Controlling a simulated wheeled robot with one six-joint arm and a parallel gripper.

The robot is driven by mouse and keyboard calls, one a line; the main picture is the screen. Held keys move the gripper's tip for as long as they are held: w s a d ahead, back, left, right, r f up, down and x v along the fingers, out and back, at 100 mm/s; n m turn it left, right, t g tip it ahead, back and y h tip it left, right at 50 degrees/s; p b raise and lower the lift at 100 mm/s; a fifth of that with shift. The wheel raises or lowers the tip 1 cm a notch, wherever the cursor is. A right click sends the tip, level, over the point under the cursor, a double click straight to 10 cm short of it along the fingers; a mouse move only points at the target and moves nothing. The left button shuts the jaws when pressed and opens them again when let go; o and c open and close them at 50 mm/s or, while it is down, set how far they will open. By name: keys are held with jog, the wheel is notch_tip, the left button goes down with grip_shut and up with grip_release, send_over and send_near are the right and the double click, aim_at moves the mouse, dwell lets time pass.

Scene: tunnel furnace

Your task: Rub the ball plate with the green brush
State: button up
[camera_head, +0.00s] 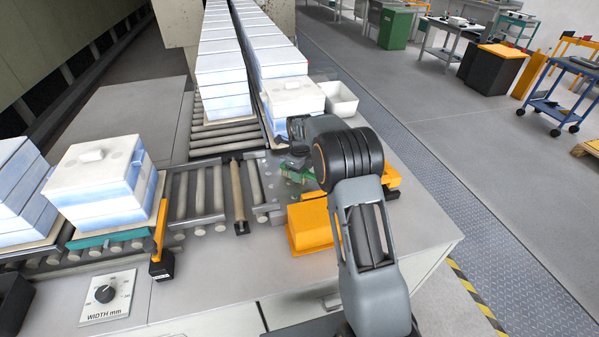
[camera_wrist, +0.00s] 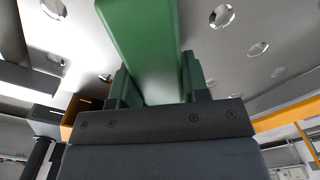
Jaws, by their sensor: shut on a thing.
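The green brush (camera_wrist: 145,45) is between the jaws of my gripper (camera_wrist: 155,92), which is shut on it, and it stretches away from the jaws in the wrist view. In the head view a little of the green brush (camera_head: 297,174) shows under my gripper (camera_head: 290,165). The ball plate (camera_wrist: 235,50) is a grey metal surface with round shiny spots. In the head view the ball plate (camera_head: 284,187) lies at the end of the rollers, partly hidden by my arm. I cannot tell whether the brush touches it.
An orange bin (camera_head: 311,226) stands in front of the plate, close to my arm. White-blue stacked blocks (camera_head: 292,97) and a white open box (camera_head: 341,98) stand behind it. Rollers (camera_head: 196,190) lie to the left, with a lidded white block (camera_head: 97,180) beyond them.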

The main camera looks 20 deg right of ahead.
jog(key=shift+r+p, duration=1.95)
jog(key=shift+r, duration=1)
jog(key=shift+r, duration=0.1)
jog(key=shift+r+p, duration=1.1)
jog(key=shift+r, duration=0.35)
